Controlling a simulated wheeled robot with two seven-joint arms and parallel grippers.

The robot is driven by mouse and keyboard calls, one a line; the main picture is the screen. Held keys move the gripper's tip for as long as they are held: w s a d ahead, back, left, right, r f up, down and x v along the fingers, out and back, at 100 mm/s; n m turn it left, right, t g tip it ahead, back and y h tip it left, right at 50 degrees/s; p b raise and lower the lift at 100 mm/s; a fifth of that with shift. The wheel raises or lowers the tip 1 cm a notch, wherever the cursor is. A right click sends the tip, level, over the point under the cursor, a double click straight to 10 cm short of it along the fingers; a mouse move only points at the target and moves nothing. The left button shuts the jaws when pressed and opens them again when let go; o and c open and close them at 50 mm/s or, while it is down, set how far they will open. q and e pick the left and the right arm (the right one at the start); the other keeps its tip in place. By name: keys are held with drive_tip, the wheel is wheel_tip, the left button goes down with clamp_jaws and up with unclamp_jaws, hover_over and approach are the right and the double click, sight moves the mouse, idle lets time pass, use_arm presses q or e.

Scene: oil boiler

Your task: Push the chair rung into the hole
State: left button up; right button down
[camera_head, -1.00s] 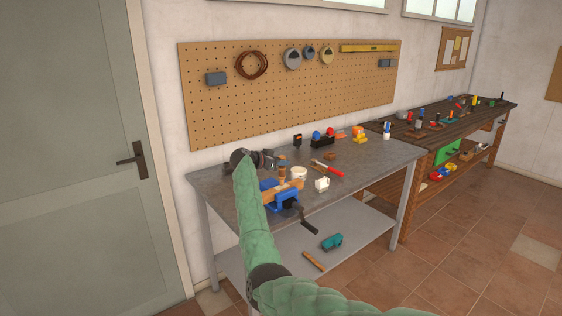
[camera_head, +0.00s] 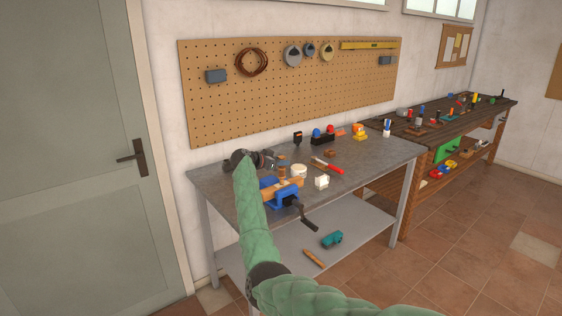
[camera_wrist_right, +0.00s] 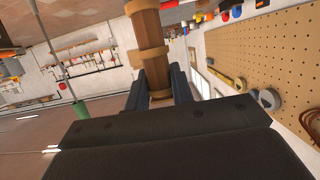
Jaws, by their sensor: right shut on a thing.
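The chair rung (camera_head: 281,173) is a turned wooden piece standing roughly upright over the vise. My right gripper (camera_head: 274,159) reaches it from the left, near its upper part. In the right wrist view the rung (camera_wrist_right: 149,42), with its thicker rings, lies between the dark fingers of the right gripper (camera_wrist_right: 160,85), which is shut on it. A light wooden bar (camera_head: 290,187) is clamped in a blue vise (camera_head: 284,199) under the rung. The hole is hidden, and I cannot tell how deep the rung's lower end sits. My left gripper is in neither view.
On the grey metal workbench (camera_head: 368,160) stand a white tub (camera_head: 299,170), a white cup (camera_head: 321,182) and a red-handled tool (camera_head: 332,168). A pegboard (camera_head: 300,100) hangs behind.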

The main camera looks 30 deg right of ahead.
drive_tip(key=shift+f, duration=1.5)
drive_tip(key=c, duration=1.1)
unclamp_jaws()
drive_tip(key=b+v, duration=0.2)
drive_tip(key=v, duration=0.4)
drive_tip(key=shift+a+b, duration=0.4)
drive_tip(key=shift+a+r, duration=0.25)
drive_tip(key=shift+a, duration=0.2)
